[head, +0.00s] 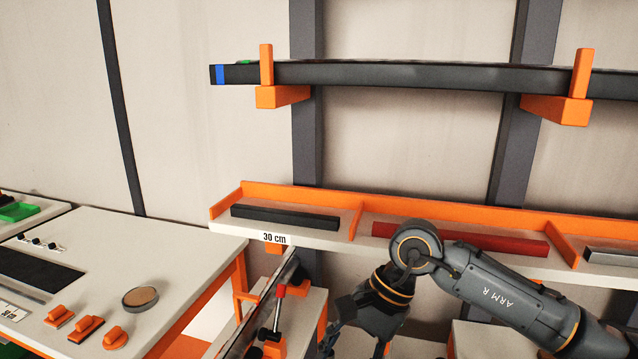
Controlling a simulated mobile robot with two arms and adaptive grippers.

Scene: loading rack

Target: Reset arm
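My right arm (515,297), marked "ARM R", comes in from the lower right and bends down at the elbow-like joint. My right gripper (355,345) points down at the bottom of the picture, in front of the rack. Its fingers look spread apart, with nothing seen between them; the tips are at or past the lower edge. My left arm and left gripper are not in view.
A shelf (222,222) labelled "30 cm" holds a black bar (285,217), a red bar (460,239) and a grey bar (610,258). A long dark bar (400,75) rests on orange wall brackets. A white table (190,245) with orange-handled pieces stands left.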

